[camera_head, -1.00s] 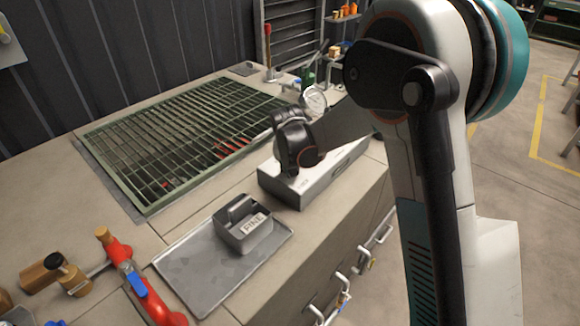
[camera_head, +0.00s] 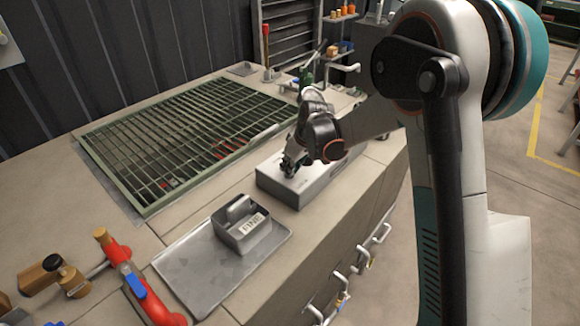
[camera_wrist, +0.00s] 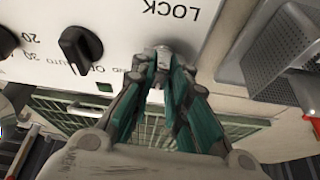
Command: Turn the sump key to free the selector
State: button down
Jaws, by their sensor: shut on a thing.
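The grey control box (camera_head: 312,186) sits on the bench beside the green grating. Its pale face (camera_wrist: 125,18) fills the top of the wrist view, with the word LOCK and a black selector knob (camera_wrist: 80,48) beside a printed scale. My gripper (camera_head: 291,165) reaches down to the left part of the box. In the wrist view my gripper (camera_wrist: 164,62) is shut on the small metal sump key (camera_wrist: 161,50), just below the word LOCK. The fingertips hide most of the key, so its turn angle cannot be told.
A grey tray (camera_head: 185,275) with a labelled grey holder (camera_head: 242,232) stands in front of the box. A green grating (camera_head: 175,140) lies behind. A red tool (camera_head: 128,268) is at the lower left. Drawer handles (camera_head: 363,255) stick out of the bench front.

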jog(key=shift+n, duration=0.6)
jog(key=c, duration=1.6)
grip_release()
jog(key=shift+g, duration=0.3)
jog(key=shift+o, duration=0.2)
jog(key=shift+r, duration=0.1)
jog(key=v, duration=1.1)
jog(key=shift+d+r, duration=0.3)
jog(key=shift+s, duration=0.15)
